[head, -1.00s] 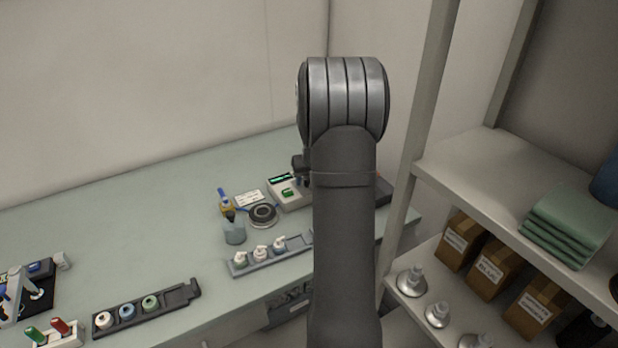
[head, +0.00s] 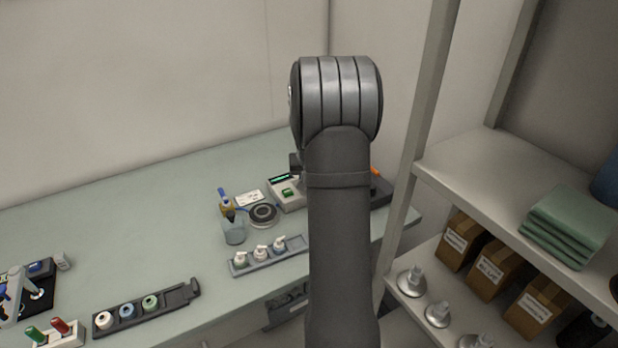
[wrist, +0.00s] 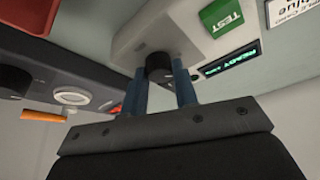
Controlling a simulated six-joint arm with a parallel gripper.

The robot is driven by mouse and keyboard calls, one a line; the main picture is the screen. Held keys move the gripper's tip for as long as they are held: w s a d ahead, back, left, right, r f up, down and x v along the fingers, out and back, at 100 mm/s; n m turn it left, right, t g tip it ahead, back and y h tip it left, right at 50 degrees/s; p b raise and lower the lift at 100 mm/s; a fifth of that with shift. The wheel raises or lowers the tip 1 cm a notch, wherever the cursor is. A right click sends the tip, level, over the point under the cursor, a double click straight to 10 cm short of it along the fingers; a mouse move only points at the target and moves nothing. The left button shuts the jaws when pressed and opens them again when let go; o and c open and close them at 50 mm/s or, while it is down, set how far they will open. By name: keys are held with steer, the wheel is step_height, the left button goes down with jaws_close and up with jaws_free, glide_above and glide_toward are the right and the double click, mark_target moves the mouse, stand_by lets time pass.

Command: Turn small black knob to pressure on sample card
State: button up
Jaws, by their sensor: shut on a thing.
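The small black knob (wrist: 158,66) sits on the front of a pale tester box (wrist: 150,25) in the wrist view. My gripper (wrist: 160,80) has its two blue fingers on either side of the knob and is shut on it. The tester has a green TEST button (wrist: 222,15) and a lit display reading READY (wrist: 231,60). A white printed card (wrist: 288,10) shows partly at the top right edge; in the head view a white card (head: 249,198) lies left of the tester (head: 288,198). The knob's pointer setting cannot be read. In the head view my arm hides the gripper and knob.
A dark unit (head: 382,191) with an orange part stands right of the tester. A round black disc (head: 264,214), a cup with tools (head: 234,230) and a rack of small bottles (head: 266,256) are close by. A shelf post (head: 410,180) stands to the right. The back-left bench is clear.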

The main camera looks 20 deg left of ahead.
steer(key=m+h, duration=0.1)
steer(key=m, duration=0.2)
steer(key=shift+a+m, duration=0.15)
steer(key=shift+m, duration=0.25)
steer(key=m+h, duration=0.1)
steer(key=m, duration=0.2)
steer(key=shift+a+m+h, duration=0.1)
steer(key=shift+m+h, duration=0.2)
steer(key=shift+h, duration=0.1)
steer(key=m+h, duration=0.1)
steer(key=m, duration=0.2)
steer(key=shift+w+m+g, duration=0.1)
steer(key=shift+m+g, duration=0.2)
steer(key=shift+g, duration=0.1)
steer(key=shift+a+m+g+h, duration=0.1)
steer(key=shift+m+g+h, duration=0.45)
steer(key=shift+m, duration=1.15)
steer(key=o, duration=1)
